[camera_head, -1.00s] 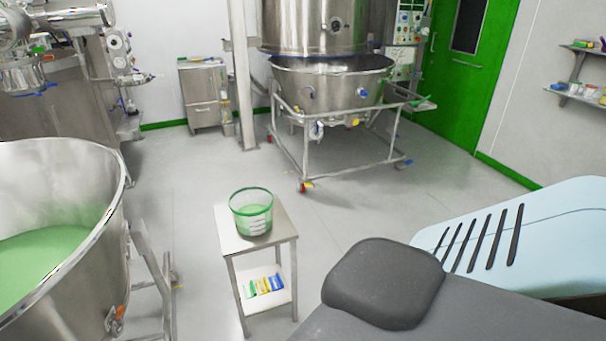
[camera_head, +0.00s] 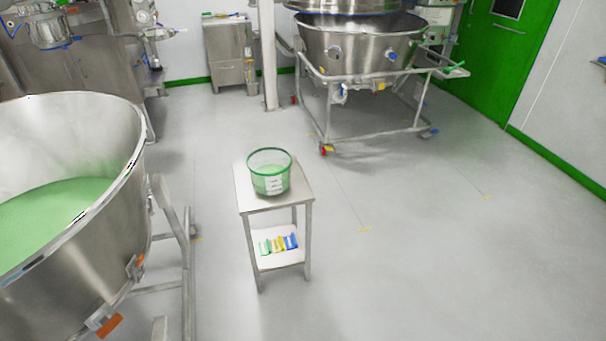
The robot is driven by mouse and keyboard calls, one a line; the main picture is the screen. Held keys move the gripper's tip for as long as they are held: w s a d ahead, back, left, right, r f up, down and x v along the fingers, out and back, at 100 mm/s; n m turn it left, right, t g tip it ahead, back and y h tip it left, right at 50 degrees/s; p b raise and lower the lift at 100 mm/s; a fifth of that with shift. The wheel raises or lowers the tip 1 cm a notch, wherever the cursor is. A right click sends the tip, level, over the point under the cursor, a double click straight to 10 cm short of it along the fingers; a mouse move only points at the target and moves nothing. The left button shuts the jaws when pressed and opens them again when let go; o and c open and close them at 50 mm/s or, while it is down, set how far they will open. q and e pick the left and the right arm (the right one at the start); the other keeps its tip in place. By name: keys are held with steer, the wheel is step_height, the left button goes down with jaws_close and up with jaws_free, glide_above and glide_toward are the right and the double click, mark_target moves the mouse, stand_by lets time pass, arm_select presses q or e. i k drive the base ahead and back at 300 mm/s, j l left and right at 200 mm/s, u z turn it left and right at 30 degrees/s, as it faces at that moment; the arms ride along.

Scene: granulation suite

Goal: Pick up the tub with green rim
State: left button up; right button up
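The tub with green rim (camera_head: 270,174) stands upright on top of a small steel table (camera_head: 291,198). It is see-through, with a white label on its front and green content inside. Nothing touches it from above. Neither of my grippers shows in the head view.
A large steel bowl (camera_head: 128,205) with green powder stands on a frame at the left, close to the table. Several coloured items (camera_head: 278,243) lie on the table's lower shelf. A wheeled steel vessel (camera_head: 355,42) stands behind. The floor (camera_head: 430,250) at right and front is clear.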

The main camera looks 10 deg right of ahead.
mark_target(269, 168)
steer(key=i+l+u, duration=0.1)
steer(key=i+l, duration=0.45)
steer(key=i+l+u, duration=0.1)
steer(key=i+l, duration=0.4)
steer(key=i+l+u, duration=0.15)
steer(key=i+l, duration=0.3)
steer(key=l, duration=0.2)
